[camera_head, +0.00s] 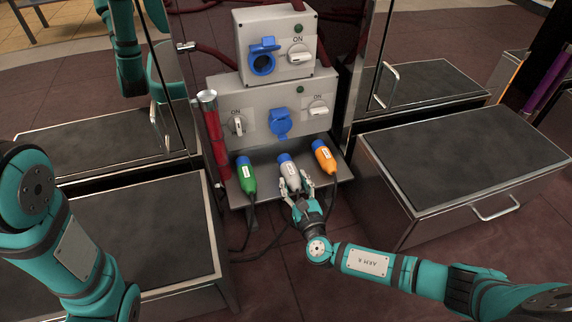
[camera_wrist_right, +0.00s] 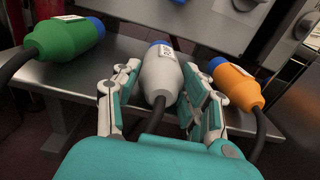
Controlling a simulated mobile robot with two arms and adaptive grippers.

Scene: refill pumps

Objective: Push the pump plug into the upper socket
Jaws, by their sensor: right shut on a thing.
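A white-grey plug with a blue end (camera_head: 289,175) lies on the metal shelf between the other plugs. My right gripper (camera_head: 297,190) has its fingers on both sides of it and is shut on it; in the right wrist view the plug (camera_wrist_right: 161,78) sits between the fingers, blue end pointing away. The upper socket (camera_head: 262,60) is blue, on the upper grey box, with its lid raised. The lower blue socket (camera_head: 280,124) has its lid down. My left arm shows at the left; its gripper is out of view.
A green plug (camera_head: 246,175) lies left and an orange plug (camera_head: 324,157) right on the shelf (camera_head: 266,190), close to the held plug. A red cylinder (camera_head: 214,140) stands left of the boxes. Dark-topped drawers (camera_head: 465,155) flank the shelf. Cables hang below.

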